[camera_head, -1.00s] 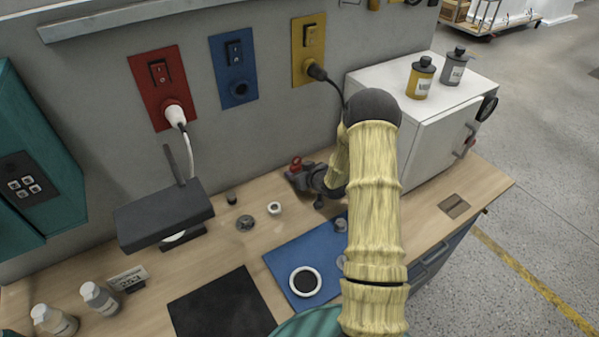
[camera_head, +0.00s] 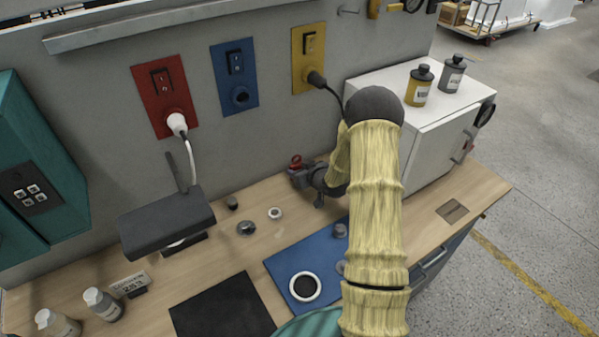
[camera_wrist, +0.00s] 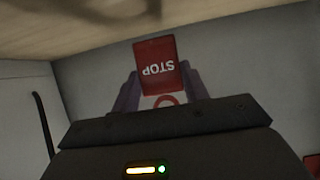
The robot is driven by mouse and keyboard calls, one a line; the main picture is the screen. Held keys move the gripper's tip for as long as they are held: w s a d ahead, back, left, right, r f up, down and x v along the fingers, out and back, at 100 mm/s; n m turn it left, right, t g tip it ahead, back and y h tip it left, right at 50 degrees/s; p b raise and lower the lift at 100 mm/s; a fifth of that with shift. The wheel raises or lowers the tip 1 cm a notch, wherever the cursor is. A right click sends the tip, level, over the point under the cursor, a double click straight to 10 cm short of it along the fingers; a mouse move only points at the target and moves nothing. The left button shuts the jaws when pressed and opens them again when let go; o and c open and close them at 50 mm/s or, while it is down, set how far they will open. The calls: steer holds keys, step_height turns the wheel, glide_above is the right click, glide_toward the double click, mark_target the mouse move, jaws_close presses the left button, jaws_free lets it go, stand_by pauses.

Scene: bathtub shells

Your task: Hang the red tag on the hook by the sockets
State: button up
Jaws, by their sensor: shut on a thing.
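My gripper (camera_head: 303,172) is low over the back of the wooden bench, close to the wall below the sockets. In the wrist view its two fingers (camera_wrist: 161,82) are shut on the red tag (camera_wrist: 157,62), which reads STOP upside down and has a red ring near the gripper's body. In the head view the tag (camera_head: 296,160) is a small red patch at the fingertips. The red socket plate (camera_head: 150,86), blue plate (camera_head: 229,64) and yellow plate (camera_head: 299,62) are on the wall. A thin metal hook (camera_head: 348,11) sticks out right of the yellow plate.
A white cabinet (camera_head: 435,128) with two bottles on top stands right of my arm. A black cable hangs from the yellow socket and a white one from the red socket. A dark box on a stand (camera_head: 168,222) and small round parts are on the bench.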

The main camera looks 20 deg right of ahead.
steer(key=shift+r+p, duration=0.7)
steer(key=shift+r, duration=0.75)
